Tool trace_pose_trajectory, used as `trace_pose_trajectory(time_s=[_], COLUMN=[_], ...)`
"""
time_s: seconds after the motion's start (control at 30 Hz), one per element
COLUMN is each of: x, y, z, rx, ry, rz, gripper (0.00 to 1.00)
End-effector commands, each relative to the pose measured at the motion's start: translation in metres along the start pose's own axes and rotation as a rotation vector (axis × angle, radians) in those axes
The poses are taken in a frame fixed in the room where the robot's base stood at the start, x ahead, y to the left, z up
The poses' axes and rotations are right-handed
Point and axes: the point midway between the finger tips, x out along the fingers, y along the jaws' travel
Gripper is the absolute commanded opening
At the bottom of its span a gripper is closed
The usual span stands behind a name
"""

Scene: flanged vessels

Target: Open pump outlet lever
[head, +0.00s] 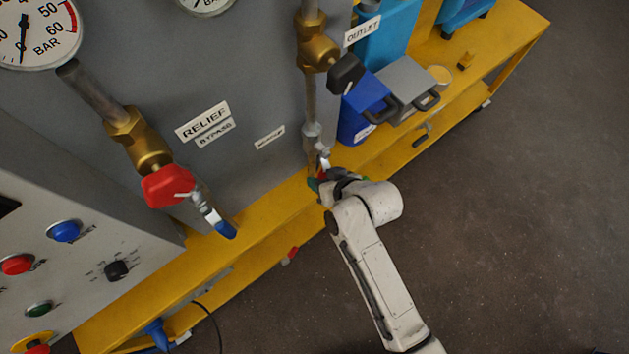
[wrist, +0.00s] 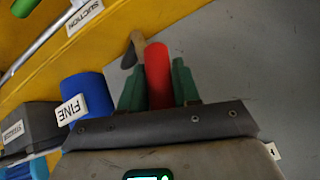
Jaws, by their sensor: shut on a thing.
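In the wrist view, the two green fingers of my gripper (wrist: 157,88) are closed on a red lever handle (wrist: 157,70), one finger on each side. A tan and grey metal piece (wrist: 131,52) shows just beyond the handle. In the head view, my gripper (head: 322,180) is at the lower end of the pipe (head: 310,98) that runs down beside the OUTLET label (head: 362,30). My wrist hides most of the handle there, and only a little red shows. Whether the valve is open or shut cannot be told.
A brass valve with a black knob (head: 346,72) sits higher on the same pipe. To the left are a red knob (head: 168,186) and a blue-tipped lever (head: 222,226). A yellow frame (head: 262,238) runs below.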

Motion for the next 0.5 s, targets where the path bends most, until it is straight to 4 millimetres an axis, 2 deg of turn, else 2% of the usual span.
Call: trace_pose_trajectory(time_s=[0.5], x=[0.001], y=[0.023], z=[-0.005], rx=[-0.185], ry=[0.051], rz=[0.186], gripper=[0.0])
